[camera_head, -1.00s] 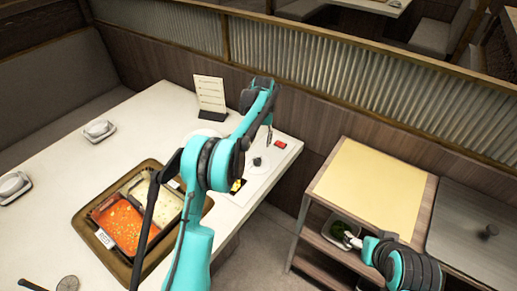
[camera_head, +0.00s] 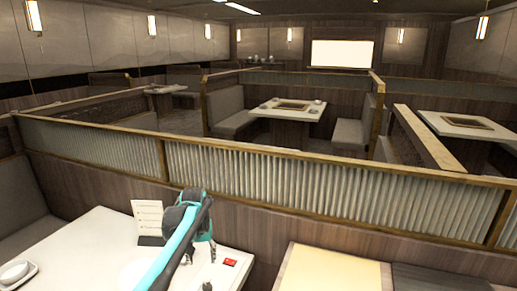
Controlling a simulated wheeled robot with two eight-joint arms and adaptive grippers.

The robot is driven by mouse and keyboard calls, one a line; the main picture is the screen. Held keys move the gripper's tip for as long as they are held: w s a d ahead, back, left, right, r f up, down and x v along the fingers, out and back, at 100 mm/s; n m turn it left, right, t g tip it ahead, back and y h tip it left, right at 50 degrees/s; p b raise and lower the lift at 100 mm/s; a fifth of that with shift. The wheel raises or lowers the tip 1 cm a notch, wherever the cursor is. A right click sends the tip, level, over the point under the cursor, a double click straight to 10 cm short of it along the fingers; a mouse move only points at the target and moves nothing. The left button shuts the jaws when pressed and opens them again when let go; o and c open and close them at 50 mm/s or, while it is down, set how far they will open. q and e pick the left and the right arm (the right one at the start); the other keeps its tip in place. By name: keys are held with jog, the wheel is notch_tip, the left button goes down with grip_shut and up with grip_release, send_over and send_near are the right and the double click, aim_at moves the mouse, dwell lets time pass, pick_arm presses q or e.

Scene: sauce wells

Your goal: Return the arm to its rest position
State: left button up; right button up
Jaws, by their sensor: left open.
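My left arm, teal and black, comes up from the bottom edge and reaches over the white table (camera_head: 85,245). Its elbow-like bend is in front of the low wall, and my left gripper (camera_head: 200,258) hangs down from it near the table's back right part. The gripper looks open and empty, with its thin fingers apart. It is small in the view. My right gripper and right arm are not in view.
A menu card (camera_head: 148,218) stands at the table's back, just left of my arm. A small red item (camera_head: 230,262) lies right of the gripper. A yellow-topped cart (camera_head: 330,271) stands right. A ribbed partition (camera_head: 300,185) runs behind.

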pick_arm(q)
jog(key=s+d+r+m+t, duration=0.1)
jog(key=s+r+t, duration=0.35)
jog(key=s, duration=1.15)
jog(key=s+f, duration=0.2)
jog(key=s, duration=0.5)
jog(key=s+f+t, duration=0.1)
jog(key=s+f, duration=0.1)
jog(key=s, duration=0.6)
jog(key=shift+d+f+m, duration=0.25)
jog(key=shift+d+m, duration=0.15)
